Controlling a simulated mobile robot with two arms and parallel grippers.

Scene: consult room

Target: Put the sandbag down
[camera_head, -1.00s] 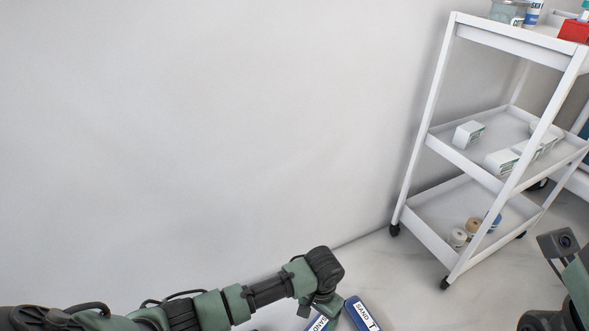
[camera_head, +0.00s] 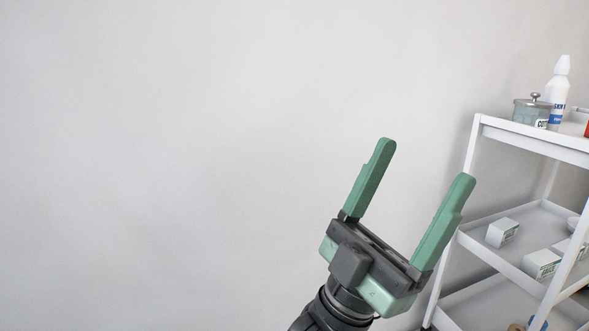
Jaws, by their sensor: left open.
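My left gripper (camera_head: 428,166) is raised in the lower right middle of the head view. Its two green fingers point up and stand wide apart, with nothing between them. It is in front of the pale wall, just left of the white cart. No sandbag shows in the head view now, and the floor is out of view. My right gripper is not in view.
A white three-shelf cart (camera_head: 532,137) stands at the right. On its top are a lidded glass jar (camera_head: 531,112) and a white bottle (camera_head: 559,90). White boxes (camera_head: 502,232) lie on the middle shelf. The wall (camera_head: 180,150) on the left is bare.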

